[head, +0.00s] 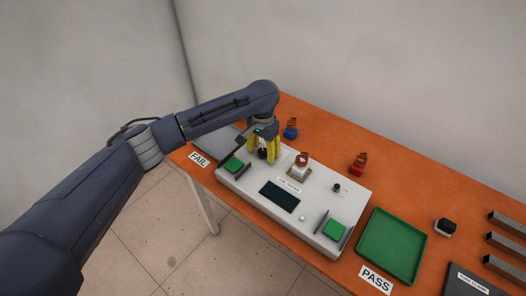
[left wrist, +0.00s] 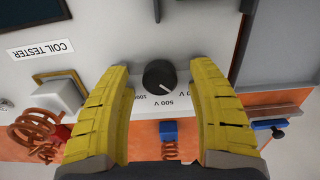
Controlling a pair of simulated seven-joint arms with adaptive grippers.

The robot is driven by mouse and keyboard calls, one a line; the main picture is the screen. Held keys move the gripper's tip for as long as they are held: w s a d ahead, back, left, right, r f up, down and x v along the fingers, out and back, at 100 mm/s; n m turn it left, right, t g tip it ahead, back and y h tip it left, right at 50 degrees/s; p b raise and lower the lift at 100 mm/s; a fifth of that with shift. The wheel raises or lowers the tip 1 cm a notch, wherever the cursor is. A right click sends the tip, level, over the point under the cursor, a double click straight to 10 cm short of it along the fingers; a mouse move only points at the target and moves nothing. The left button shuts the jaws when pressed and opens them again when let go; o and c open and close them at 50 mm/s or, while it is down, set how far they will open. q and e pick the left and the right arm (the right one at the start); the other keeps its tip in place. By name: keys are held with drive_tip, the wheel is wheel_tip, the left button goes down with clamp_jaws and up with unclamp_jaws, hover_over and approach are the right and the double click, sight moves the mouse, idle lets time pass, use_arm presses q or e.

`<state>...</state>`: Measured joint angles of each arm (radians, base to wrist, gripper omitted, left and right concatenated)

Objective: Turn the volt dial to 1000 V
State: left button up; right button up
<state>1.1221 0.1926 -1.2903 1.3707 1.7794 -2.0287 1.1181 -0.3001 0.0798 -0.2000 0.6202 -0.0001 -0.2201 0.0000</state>
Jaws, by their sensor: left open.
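The volt dial (left wrist: 159,74) is a round black knob on the white coil tester (head: 310,209). In the left wrist view the labels 1000, 500 V and a partly hidden one ending in V sit along its lower side. A light mark on the knob seems to face the 500 V label. My left gripper (head: 263,148) is open, its yellow fingers pointing down at the tester. In the left wrist view its fingers stand on both sides of the dial with gaps, apart from it. In the head view the fingers partly hide the dial. My right gripper is not in view.
A blue-based coil (head: 291,129) and red-based coil (head: 357,165) stand behind on the orange table. A green tray (head: 361,247) lies to the right by the PASS sign (head: 376,279). The FAIL sign (head: 198,159) is at left.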

use_arm(q)
drive_tip(key=shift+o, duration=0.2)
drive_tip(key=shift+f, duration=0.2)
clamp_jaws()
